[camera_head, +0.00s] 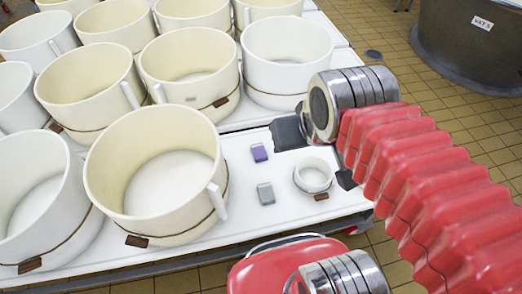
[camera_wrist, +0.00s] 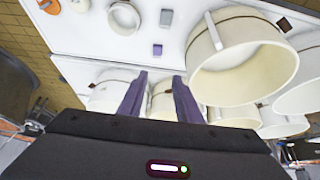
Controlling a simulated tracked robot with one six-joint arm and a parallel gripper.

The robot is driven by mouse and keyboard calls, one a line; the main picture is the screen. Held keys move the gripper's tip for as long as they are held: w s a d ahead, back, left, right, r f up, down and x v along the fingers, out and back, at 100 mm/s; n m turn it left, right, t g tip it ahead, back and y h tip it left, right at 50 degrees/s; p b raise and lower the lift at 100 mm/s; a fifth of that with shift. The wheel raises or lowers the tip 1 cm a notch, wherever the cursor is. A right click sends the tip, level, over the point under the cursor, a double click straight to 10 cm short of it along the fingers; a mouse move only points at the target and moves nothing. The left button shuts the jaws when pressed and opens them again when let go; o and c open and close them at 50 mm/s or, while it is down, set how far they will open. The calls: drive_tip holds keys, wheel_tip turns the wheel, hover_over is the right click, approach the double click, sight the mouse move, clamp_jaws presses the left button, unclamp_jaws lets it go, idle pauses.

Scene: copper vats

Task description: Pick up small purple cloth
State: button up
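The small purple cloth (camera_head: 259,152) is a small block-like piece lying on the white table, right of a large cream vat. It also shows in the wrist view (camera_wrist: 157,49), just beyond the fingertips in the picture. My gripper (camera_wrist: 159,76) is open, with two purple fingers apart and nothing between them. The cloth is apart from the fingers. In the head view only a dark part of the gripper shows, right of the cloth; its fingers cannot be made out there.
A small grey block (camera_head: 265,193) lies close to the cloth. A small white cup-like pot (camera_head: 313,175) stands to its right. Large cream vats (camera_head: 157,175) crowd the table's left and back. A dark vat (camera_head: 475,40) stands on the tiled floor. An orange item (camera_wrist: 49,6) shows at the wrist view's edge.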

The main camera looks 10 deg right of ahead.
drive_tip(key=shift+o, duration=1.4)
drive_tip(key=o, duration=0.3)
drive_tip(key=shift+w+r, duration=0.1)
drive_tip(key=shift+w, duration=0.55)
drive_tip(key=o, duration=0.4)
drive_tip(key=shift+g, duration=0.9)
drive_tip(key=w, duration=0.3)
drive_tip(key=w+f, duration=0.1)
drive_tip(key=w, duration=0.3)
drive_tip(key=w+f, duration=0.1)
drive_tip(key=w, duration=0.3)
drive_tip(key=shift+w+d, duration=0.25)
drive_tip(key=shift+d, duration=0.05)
drive_tip(key=w+f+g, duration=0.2)
drive_tip(key=w+f, duration=1.6)
drive_tip(key=shift+n+g, duration=0.3)
drive_tip(key=shift+g, duration=0.6)
drive_tip(key=w+f, duration=0.1)
drive_tip(key=f, duration=0.4)
drive_tip(key=w+f, duration=0.1)
drive_tip(key=f, duration=0.4)
drive_tip(key=w+f, duration=0.2)
drive_tip(key=f, duration=0.3)
drive_tip(key=shift+w+f, duration=0.1)
drive_tip(key=shift+f, duration=0.25)
